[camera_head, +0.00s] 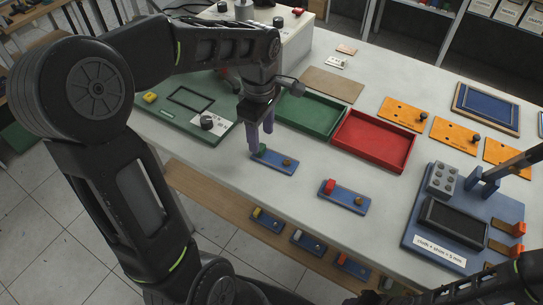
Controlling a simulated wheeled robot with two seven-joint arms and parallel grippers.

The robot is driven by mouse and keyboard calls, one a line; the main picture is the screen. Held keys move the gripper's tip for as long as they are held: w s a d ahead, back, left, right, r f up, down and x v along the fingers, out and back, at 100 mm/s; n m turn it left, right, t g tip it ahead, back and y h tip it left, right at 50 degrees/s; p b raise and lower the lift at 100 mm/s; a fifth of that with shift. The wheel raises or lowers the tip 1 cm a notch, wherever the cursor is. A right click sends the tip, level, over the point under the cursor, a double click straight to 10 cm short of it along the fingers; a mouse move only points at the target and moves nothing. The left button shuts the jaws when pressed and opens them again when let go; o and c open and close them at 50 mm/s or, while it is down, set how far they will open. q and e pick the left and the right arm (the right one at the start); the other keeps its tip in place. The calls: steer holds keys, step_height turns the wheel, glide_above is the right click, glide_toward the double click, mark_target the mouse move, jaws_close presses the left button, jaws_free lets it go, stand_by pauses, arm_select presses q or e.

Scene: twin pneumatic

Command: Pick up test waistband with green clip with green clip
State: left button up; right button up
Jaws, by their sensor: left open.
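The test waistband with the green clip (278,163) is a small blue strip lying on the white table, with a round brown knob near its right end. Its green clip (262,149) is at the left end, partly hidden by my gripper. My left gripper (259,146) points down with its fingers at the clip end. It is open; I cannot tell whether the fingers touch the clip. A dark part of my right arm shows at the bottom right, but its gripper is not visible.
A similar blue strip with a red clip (343,197) lies to the right. Behind are a green tray (340,128) and a red tray (408,165). A green board (170,122) is at left, a blue fixture (425,235) at right. More strips sit on a lower shelf (225,209).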

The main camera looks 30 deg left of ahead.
mark_target(262, 148)
arm_select(q)
step_height(262, 148, down, 5)
steer(key=shift+w+f+p, duration=0.1)
steer(key=shift+w+p, duration=0.05)
steer(key=shift+p, duration=0.55)
steer(key=shift+c, duration=0.4)
jaws_close()
